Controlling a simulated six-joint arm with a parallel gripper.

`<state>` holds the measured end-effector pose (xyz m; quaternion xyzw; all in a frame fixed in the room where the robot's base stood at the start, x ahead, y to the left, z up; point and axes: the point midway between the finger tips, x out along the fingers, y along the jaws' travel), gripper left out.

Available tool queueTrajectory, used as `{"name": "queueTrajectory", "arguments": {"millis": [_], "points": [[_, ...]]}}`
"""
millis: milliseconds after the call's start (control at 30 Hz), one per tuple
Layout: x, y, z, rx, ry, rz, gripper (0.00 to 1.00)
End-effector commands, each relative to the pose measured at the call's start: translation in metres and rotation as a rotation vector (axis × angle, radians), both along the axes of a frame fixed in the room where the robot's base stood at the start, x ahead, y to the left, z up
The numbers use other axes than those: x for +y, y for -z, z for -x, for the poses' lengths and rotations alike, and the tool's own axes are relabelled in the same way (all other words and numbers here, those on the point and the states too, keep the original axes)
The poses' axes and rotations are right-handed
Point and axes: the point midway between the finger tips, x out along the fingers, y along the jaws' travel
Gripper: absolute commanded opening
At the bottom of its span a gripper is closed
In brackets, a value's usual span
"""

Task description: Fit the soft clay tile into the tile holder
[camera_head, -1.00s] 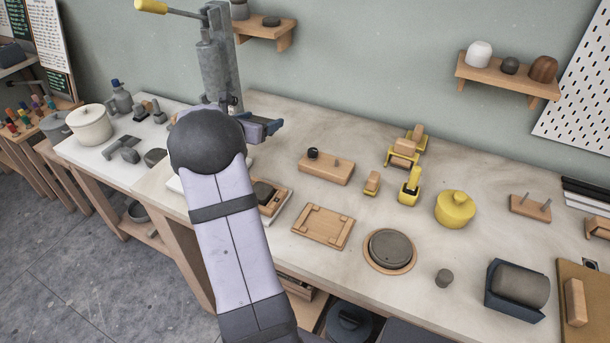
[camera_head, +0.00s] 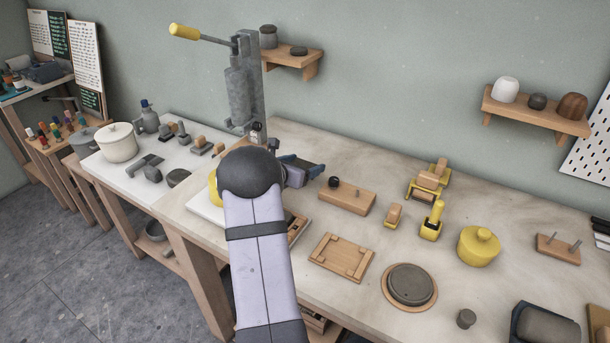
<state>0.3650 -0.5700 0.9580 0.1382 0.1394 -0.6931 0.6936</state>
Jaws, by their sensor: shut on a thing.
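A wooden tray with raised end rails (camera_head: 341,258), which looks like the tile holder, lies on the bench right of my arm. Nothing sits in it. My gripper (camera_head: 303,170) is above the bench, behind and left of the tray, beyond the dark round joint of my arm. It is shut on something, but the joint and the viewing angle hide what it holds. I cannot make out a soft clay tile for certain. A dark piece in a wooden frame (camera_head: 298,228) shows partly behind my arm, below the gripper.
A lever press (camera_head: 245,85) stands behind my arm, close to the gripper. A wooden block with a black knob (camera_head: 346,197) is right of the gripper. A dark disc on a round board (camera_head: 410,285) and a yellow lidded jar (camera_head: 479,246) stand farther right. Bare bench lies between them.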

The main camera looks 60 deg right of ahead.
Motion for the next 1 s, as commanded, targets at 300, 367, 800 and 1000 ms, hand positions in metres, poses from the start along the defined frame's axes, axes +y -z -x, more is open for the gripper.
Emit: {"name": "queueTrajectory", "arguments": {"millis": [300, 367, 800, 1000], "points": [[0.000, 0.014, 0.000, 0.002, -0.001, 0.000, 0.42], [0.000, 0.022, 0.000, 0.001, 0.001, -0.001, 0.42], [0.000, 0.038, 0.000, -0.002, 0.000, 0.003, 0.42], [0.000, 0.042, 0.000, -0.001, -0.001, 0.001, 0.72]]}}
